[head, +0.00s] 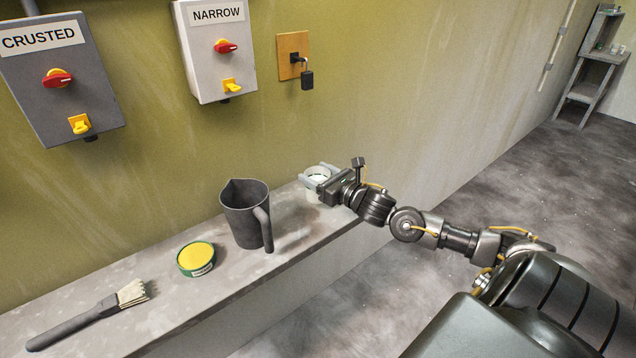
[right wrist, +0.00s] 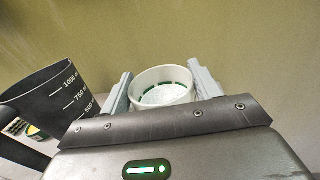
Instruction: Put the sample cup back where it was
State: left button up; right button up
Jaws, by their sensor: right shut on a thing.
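The sample cup (head: 319,175) is a small white cup with green marks inside, at the right end of the grey shelf (head: 150,270), close to the wall. My right gripper (head: 318,181) is shut on it, one finger on each side. In the right wrist view the cup (right wrist: 163,88) sits upright between the two fingers (right wrist: 162,92). Whether its base touches the shelf is hidden. My left gripper is in neither view.
A dark measuring jug (head: 245,215) stands left of the cup. Further left are a yellow-topped green tin (head: 196,258) and a brush (head: 90,315). Two switch boxes, CRUSTED (head: 62,105) and NARROW (head: 207,65), and a padlock (head: 307,80) hang on the wall above.

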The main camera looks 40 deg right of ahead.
jog(key=shift+w+d+f, duration=0.2)
jog(key=shift+w+f, duration=0.05)
jog(key=shift+f, duration=0.15)
jog(key=shift+w+d+f, duration=0.15)
jog(key=shift+w+f, duration=0.05)
notch_tip(320, 180, down, 2)
jog(key=shift+d+f+p, duration=0.1)
jog(key=shift+f+p, duration=0.1)
jog(key=shift+p, duration=0.35)
jog(key=shift+f, duration=0.5)
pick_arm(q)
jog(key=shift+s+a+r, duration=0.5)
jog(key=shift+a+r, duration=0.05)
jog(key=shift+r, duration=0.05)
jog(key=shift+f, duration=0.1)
pick_arm(e)
jog(key=o, duration=1.2)
jog(key=shift+f, duration=0.1)
